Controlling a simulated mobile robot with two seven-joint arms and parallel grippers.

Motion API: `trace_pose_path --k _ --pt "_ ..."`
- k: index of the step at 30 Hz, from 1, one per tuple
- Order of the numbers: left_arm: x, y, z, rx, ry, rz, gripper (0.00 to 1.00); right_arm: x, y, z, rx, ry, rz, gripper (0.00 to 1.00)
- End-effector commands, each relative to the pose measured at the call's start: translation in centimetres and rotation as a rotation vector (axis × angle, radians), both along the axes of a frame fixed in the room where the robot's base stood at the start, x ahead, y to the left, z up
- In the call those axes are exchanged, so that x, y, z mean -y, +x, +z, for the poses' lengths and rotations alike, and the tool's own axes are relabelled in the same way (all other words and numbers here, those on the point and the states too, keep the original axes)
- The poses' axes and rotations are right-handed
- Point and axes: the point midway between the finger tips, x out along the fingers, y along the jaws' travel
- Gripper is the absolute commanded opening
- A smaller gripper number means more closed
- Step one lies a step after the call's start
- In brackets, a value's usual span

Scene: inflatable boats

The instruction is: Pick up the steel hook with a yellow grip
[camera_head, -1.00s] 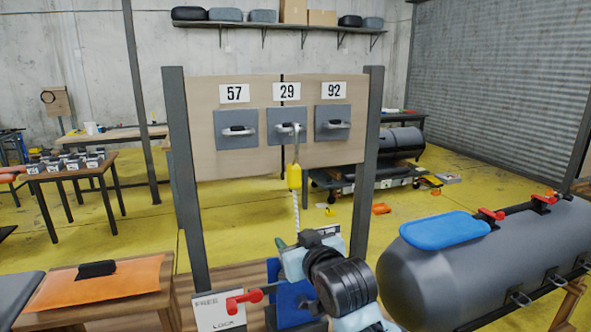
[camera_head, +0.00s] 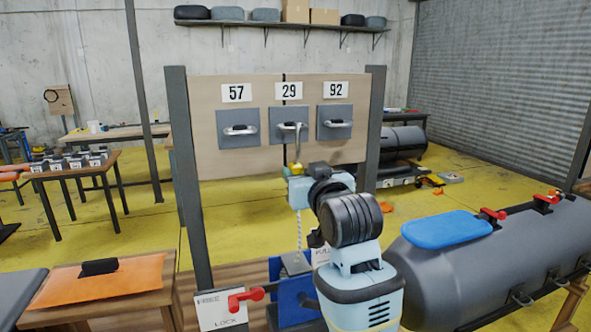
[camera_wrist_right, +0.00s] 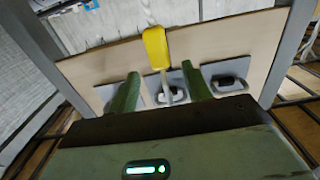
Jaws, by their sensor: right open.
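The steel hook (camera_head: 298,140) hangs on the middle handle, under the number 29. Its yellow grip (camera_head: 296,167) is mostly hidden by my right gripper in the head view. A pale rope (camera_head: 299,228) hangs below it. My right gripper (camera_head: 290,172) is raised right at the grip. In the right wrist view, the yellow grip (camera_wrist_right: 155,47) and the hook's shaft lie between the lines of the two green fingers (camera_wrist_right: 163,76), which are apart. I cannot tell whether a finger touches the hook. My left gripper is out of view.
The board (camera_head: 219,163) carries handles marked 57, 29 and 92 between dark posts. Below stands a blue device (camera_head: 291,298) with a red lever (camera_head: 246,298). A grey inflatable tube (camera_head: 480,265) is at the right, an orange pad (camera_head: 98,282) at the left.

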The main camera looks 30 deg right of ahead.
Motion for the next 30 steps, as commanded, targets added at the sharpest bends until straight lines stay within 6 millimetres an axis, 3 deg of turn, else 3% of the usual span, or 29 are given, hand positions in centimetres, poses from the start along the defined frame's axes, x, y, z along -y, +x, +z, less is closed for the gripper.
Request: trace_pose_path --k 13,23,30 --pt "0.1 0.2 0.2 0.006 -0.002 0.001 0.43 0.9 4.5 0.0 0.0 0.0 0.0 0.49" --pt "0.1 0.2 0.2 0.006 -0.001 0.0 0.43 1.0 5.1 0.0 0.0 0.0 0.0 0.49" --pt "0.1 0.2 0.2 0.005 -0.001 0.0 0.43 1.0 5.0 0.0 0.0 0.0 0.0 0.2"
